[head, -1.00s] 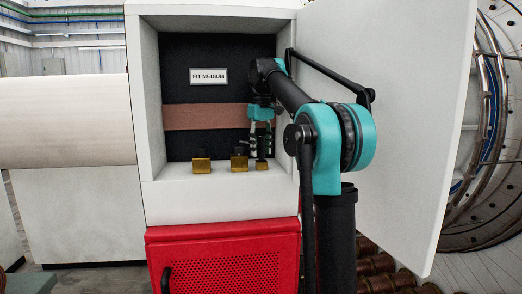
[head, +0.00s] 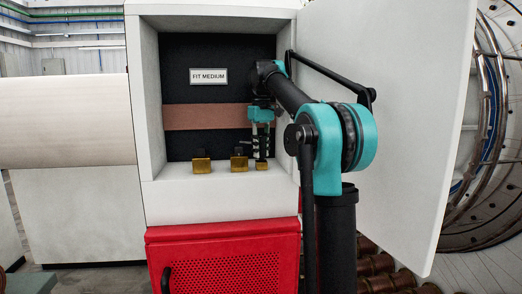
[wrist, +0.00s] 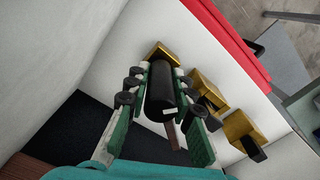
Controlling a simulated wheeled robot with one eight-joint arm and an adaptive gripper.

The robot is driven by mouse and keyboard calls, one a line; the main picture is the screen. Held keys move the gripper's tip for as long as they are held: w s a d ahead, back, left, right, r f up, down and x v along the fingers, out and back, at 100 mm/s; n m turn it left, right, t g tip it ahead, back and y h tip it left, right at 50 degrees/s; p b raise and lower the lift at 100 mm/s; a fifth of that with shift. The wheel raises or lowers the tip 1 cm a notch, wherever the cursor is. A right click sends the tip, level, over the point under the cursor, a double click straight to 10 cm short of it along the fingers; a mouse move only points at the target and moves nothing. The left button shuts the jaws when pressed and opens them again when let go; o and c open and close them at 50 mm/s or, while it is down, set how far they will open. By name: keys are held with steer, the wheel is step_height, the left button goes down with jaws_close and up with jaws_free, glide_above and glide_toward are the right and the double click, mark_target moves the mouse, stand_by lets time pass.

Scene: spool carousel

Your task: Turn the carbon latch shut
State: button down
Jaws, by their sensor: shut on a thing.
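My gripper (head: 261,150) reaches down to the right-hand brass block (head: 261,165) on the white ledge inside the open cabinet. In the wrist view its fingers (wrist: 162,72) are shut on a black cylinder (wrist: 160,90) with a small white mark on its end. The cylinder lies between both fingers, over the brass block (wrist: 158,50); whether it is the carbon latch itself I cannot tell. The join between cylinder and block is hidden. A thin brown bar (wrist: 173,135) shows beside the cylinder's near end.
Two more brass blocks with black tops stand on the ledge, the middle one (head: 239,163) close by and the left one (head: 201,166) farther off. The cabinet's right wall and open white door (head: 415,120) are near my arm. A FIT MEDIUM sign (head: 208,76) is on the back panel.

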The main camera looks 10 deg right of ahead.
steer(key=shift+n, duration=0.8)
steer(key=c, duration=1.3)
jaws_free()
steer(key=shift+r, duration=0.1)
step_height(320, 180, up, 12)
steer(key=shift+f, duration=0.15)
